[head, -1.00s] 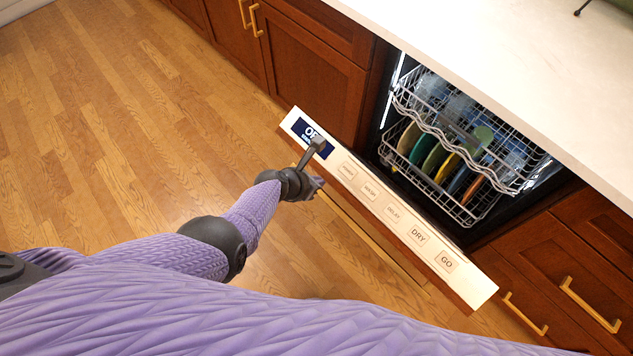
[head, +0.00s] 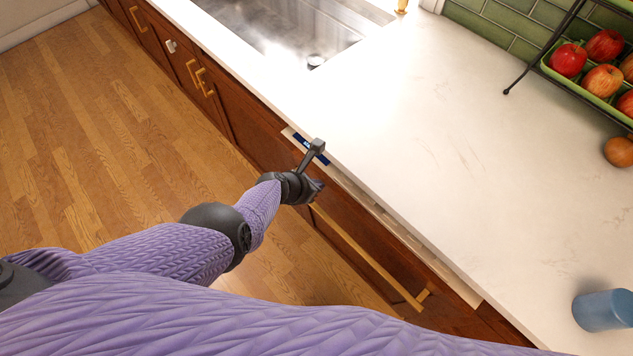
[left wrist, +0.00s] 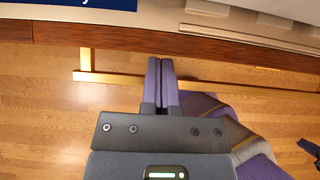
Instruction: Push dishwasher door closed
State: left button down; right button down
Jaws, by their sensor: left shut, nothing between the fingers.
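The dishwasher door (head: 345,228) is a wood-brown front with a pale control strip (head: 395,225) along its top and a long gold handle (head: 370,265). It stands nearly upright under the counter edge; the racks are hidden. I cannot tell whether it is fully shut. My left gripper (head: 317,187) is shut and empty at the far end of the door, by the handle. In the left wrist view, its paired fingers (left wrist: 160,72) overlap the gold handle (left wrist: 125,77) near its end, below the blue display (left wrist: 90,3). Contact is unclear.
The white counter (head: 430,130) lies over the door, with a sink (head: 285,30) at the back. A blue cup (head: 604,310) and a rack of apples (head: 580,75) are at the right. Wood floor (head: 110,130) at the left is clear.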

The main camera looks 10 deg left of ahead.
pick_arm(q)
jog(key=shift+w+d+r, duration=0.15)
jog(key=shift+w+d, duration=0.15)
jog(key=shift+w, duration=0.15)
pick_arm(e)
jog(key=shift+w+d+r, duration=0.2)
jog(key=shift+w+d, duration=0.05)
jog(key=shift+w, duration=0.1)
jog(key=shift+a, duration=0.1)
